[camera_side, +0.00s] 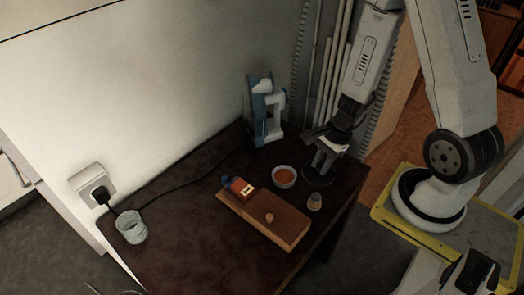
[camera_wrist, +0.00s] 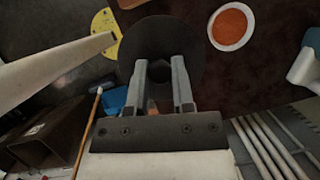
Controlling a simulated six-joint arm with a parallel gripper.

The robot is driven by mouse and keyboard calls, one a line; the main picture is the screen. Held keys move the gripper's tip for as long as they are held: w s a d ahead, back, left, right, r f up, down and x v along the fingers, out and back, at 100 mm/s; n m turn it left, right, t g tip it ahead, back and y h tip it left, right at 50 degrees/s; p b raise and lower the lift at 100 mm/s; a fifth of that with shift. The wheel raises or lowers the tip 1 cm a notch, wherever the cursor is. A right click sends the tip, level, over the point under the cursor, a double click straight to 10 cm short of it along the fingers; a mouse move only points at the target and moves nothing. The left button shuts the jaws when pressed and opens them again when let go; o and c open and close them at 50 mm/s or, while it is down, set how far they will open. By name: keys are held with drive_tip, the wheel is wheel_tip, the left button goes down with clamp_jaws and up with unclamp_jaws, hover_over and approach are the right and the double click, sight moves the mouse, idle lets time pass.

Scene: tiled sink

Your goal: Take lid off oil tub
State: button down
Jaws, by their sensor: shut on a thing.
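My gripper (camera_side: 322,160) points down at the right end of the dark table. In the wrist view its two fingers (camera_wrist: 159,78) are shut on the small central knob of a dark round lid (camera_wrist: 160,35). The lid (camera_side: 317,179) also shows in the side view, just under the fingers. I cannot tell whether a tub stands beneath it or whether the lid is raised. A white bowl with orange contents (camera_side: 284,177) stands open just left of the lid; it also shows in the wrist view (camera_wrist: 231,25).
A small jar (camera_side: 315,202) stands near the lid. A blue-white appliance (camera_side: 264,108) stands behind. A glass (camera_side: 131,227) is far left.

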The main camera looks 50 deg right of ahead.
drive_tip(key=shift+s+a+r, duration=0.1)
drive_tip(key=shift+s+r, duration=0.1)
drive_tip(key=shift+s, duration=0.25)
drive_tip(key=shift+s+r, duration=0.2)
drive_tip(key=shift+s, duration=0.25)
drive_tip(key=shift+w+f, duration=0.1)
drive_tip(key=shift+w, duration=0.35)
drive_tip(key=w+a+f+m+t+h, duration=0.1)
drive_tip(key=w+a+m, duration=0.4)
drive_tip(key=w, duration=0.6)
drive_tip(key=w+a+f+m+t+h, duration=0.1)
drive_tip(key=w+a+m, duration=0.4)
drive_tip(key=w, duration=0.6)
drive_tip(key=shift+w+a+f+t, duration=0.15)
drive_tip(key=shift+w+a+t, duration=0.2)
drive_tip(key=shift+a+t, duration=0.15)
drive_tip(key=shift+w, duration=0.15)
